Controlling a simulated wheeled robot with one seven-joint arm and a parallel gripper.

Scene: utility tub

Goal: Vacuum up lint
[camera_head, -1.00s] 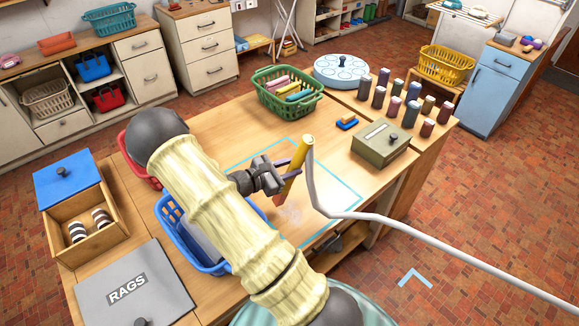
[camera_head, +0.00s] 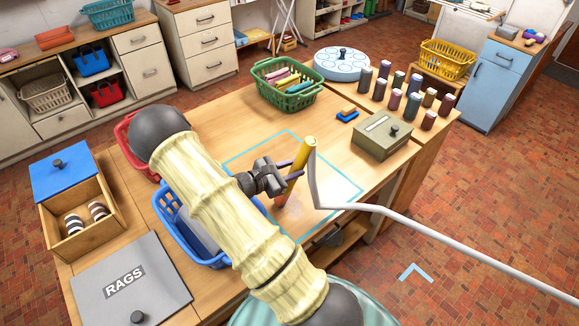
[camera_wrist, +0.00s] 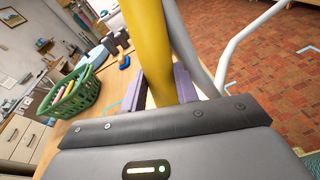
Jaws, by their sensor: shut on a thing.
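My gripper (camera_head: 290,175) is shut on the yellow vacuum wand (camera_head: 304,157), holding it tilted over the worktable. A grey hose (camera_head: 318,190) runs from the wand's top down and off to the right. The wand's lower end, an orange-brown nozzle (camera_head: 280,200), is at or just above the tabletop inside a light-blue outlined area (camera_head: 343,179). I cannot make out clear lint there now; my gripper and arm hide part of the area. In the wrist view the yellow wand (camera_wrist: 150,45) stands between my fingers, and its lower end is hidden.
A blue basket (camera_head: 178,228) stands left of the outlined area, partly behind my arm. The outlined area's right part is clear.

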